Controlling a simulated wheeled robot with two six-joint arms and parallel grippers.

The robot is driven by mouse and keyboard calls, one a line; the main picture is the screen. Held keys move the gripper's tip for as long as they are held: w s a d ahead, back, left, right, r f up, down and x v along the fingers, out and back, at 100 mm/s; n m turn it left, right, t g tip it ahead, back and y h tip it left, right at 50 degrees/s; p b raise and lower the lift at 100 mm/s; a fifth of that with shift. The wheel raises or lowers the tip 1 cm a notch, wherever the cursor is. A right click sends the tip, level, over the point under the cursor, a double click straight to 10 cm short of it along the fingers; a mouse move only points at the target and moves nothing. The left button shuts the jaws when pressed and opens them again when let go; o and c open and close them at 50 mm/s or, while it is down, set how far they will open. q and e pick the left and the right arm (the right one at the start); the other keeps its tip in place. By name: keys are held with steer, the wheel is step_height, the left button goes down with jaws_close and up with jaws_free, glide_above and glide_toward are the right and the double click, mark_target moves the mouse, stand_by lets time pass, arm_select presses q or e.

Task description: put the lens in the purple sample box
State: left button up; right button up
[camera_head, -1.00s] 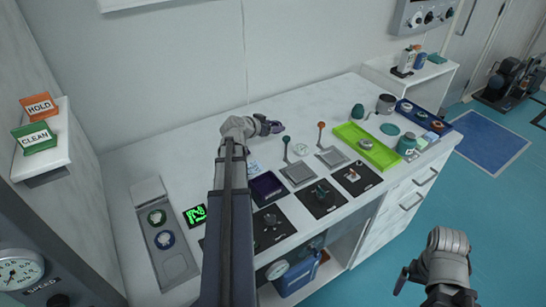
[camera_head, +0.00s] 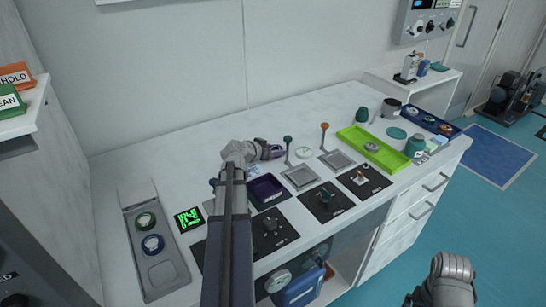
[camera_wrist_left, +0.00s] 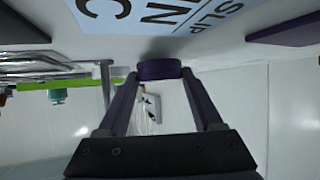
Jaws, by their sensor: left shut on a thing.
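My left gripper (camera_head: 279,153) reaches over the counter, behind the purple sample box. In the left wrist view its fingers (camera_wrist_left: 159,72) are shut on a small round purple-rimmed piece, which I take to be the lens (camera_wrist_left: 159,68). It is held near a printed label on the white surface. The purple sample box (camera_head: 266,190) is an open, dark-inside square box just right of my left forearm, nearer than the gripper; the forearm passes close by its left side. My right gripper is at the lower right, mostly cut off by the frame edge, its jaws unclear.
Two levers, teal (camera_head: 288,140) and orange (camera_head: 324,127), stand right of the left gripper. A green tray (camera_head: 358,133) holds a round part. A grey tray (camera_head: 165,272) lies left. Black plates (camera_head: 325,214) with small fixtures line the front. The counter's back left is clear.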

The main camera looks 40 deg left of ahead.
arm_select(q)
steer(key=shift+f, duration=0.15)
arm_select(e)
steer(key=shift+f, duration=0.15)
arm_select(q)
steer(key=shift+f, duration=0.1)
arm_select(e)
steer(key=shift+f, duration=0.1)
arm_select(q)
steer(key=shift+f, duration=0.15)
steer(key=o, duration=1.4)
steer(key=shift+r, duration=0.35)
steer(key=p+v, duration=0.5)
steer(key=v, duration=0.5)
steer(key=shift+s+d+r, duration=0.1)
steer(key=shift+s, duration=0.15)
steer(key=shift+s+r+p, duration=0.25)
steer(key=shift+s+p, duration=0.25)
steer(key=shift+s, duration=0.2)
arm_select(e)
steer(key=shift+r, duration=2.95)
